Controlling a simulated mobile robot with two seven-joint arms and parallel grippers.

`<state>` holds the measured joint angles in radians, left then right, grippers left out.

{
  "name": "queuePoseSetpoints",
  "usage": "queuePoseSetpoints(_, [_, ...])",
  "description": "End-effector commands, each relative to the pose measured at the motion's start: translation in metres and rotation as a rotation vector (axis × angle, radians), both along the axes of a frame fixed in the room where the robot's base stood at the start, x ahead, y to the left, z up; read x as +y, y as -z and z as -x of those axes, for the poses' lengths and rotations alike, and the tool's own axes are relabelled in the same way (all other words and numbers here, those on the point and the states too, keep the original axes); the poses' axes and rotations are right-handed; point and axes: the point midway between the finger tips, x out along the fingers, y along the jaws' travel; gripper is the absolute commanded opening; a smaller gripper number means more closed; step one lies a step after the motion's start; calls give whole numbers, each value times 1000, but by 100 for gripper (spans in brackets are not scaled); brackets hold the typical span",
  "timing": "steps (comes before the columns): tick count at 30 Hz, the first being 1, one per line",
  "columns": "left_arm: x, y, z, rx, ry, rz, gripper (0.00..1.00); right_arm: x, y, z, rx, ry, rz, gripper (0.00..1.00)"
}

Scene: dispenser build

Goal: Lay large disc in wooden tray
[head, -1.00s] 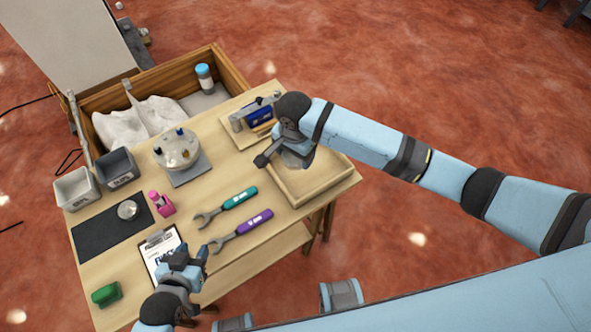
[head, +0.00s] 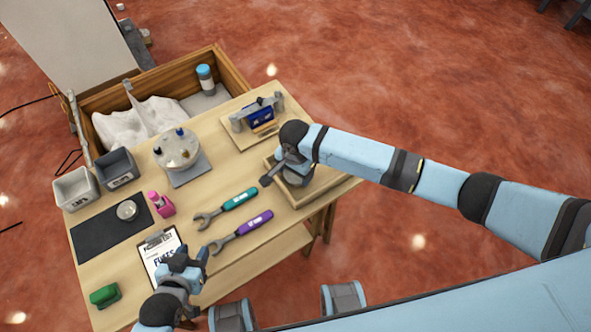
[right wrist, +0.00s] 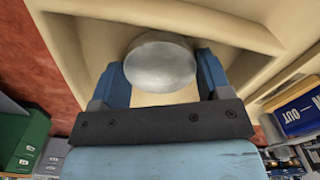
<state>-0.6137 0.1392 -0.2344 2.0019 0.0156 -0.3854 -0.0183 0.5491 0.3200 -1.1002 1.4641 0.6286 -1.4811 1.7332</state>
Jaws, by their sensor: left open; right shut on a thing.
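The large disc (right wrist: 160,62) is a round, silver-grey piece. In the right wrist view it sits between the two blue fingers of my right gripper (right wrist: 160,80), which is shut on it. Pale wooden walls and floor of the wooden tray (right wrist: 215,28) lie around and beneath it; I cannot tell whether the disc touches the floor. In the head view my right gripper (head: 292,178) is over the tray (head: 322,193) at the table's right end, and the arm mostly hides the disc. My left gripper (head: 192,262) is open and empty near the clipboard.
A smaller silver disc (head: 127,210) lies on a dark mat (head: 95,238). Teal (head: 228,205) and purple (head: 242,232) wrenches lie left of the tray. A blue-fronted fixture (head: 260,116) stands behind the tray, and a round dispenser (head: 178,152) stands farther left.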

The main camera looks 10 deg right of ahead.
Motion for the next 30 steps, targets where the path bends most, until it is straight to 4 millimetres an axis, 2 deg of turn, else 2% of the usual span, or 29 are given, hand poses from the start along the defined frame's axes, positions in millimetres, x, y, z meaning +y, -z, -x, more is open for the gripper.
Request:
queuePoseSetpoints(1, [0, -1, 0, -1, 0, 0, 43, 0, 0, 0, 0, 0, -1, 30])
queuePoseSetpoints(2, [0, -1, 0, -1, 0, 0, 43, 0, 2, 0, 1, 0, 1, 73])
queuePoseSetpoints(5, [0, -1, 0, -1, 0, 0, 43, 0, 2, 0, 0, 0, 0, 96])
queuePoseSetpoints(13, [0, 2, 1, 4, 0, -1, 43, 0, 1, 0, 0, 0, 0, 96])
queuePoseSetpoints(17, [0, 3, 1, 6, 1, -1, 43, 0, -8, 0, 0, 0, -1, 96])
queuePoseSetpoints(30, [0, -3, 1, 0, 2, -3, 43, 1, -95, 0, -1, 0, -3, 96])
